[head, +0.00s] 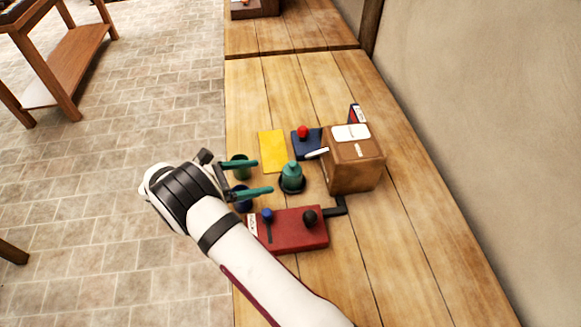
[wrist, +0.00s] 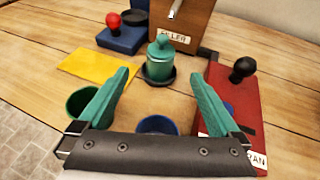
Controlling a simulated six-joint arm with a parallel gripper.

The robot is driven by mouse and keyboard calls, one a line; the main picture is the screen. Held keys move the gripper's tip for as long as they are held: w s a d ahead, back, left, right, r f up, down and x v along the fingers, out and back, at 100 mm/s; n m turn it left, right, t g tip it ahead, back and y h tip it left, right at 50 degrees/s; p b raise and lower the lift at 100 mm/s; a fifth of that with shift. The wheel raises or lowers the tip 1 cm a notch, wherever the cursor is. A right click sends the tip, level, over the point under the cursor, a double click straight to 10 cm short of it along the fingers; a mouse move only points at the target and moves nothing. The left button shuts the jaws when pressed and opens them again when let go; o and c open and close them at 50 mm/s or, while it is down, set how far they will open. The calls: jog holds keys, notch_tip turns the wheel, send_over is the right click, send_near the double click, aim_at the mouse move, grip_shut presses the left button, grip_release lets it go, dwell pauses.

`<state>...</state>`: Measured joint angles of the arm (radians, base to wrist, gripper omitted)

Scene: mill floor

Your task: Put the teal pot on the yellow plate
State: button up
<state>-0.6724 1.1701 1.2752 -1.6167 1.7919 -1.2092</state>
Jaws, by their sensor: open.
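The teal pot (head: 291,172), with a knobbed top, stands upright in a dark round dish (head: 292,188) in front of the brown box. It also shows in the wrist view (wrist: 160,62), beyond my fingertips and between their lines. The yellow plate (head: 272,153) is a flat rectangle lying bare on the bench. It lies behind and left of the pot in the wrist view (wrist: 98,65). My gripper (head: 265,176) is open and empty, its two teal fingers pointing toward the pot from the left, apart from it in the head view.
A green cup (wrist: 88,102) and a blue cup (wrist: 157,125) stand near my fingers. A red box (head: 290,238) with knobs is near my arm. A brown box (head: 353,175) with a spout and a blue box (head: 304,150) with a red knob stand beyond.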

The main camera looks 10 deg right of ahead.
aim_at(291, 184)
jog(key=x, duration=1.4)
jog(key=shift+d, duration=0.1)
grip_shut()
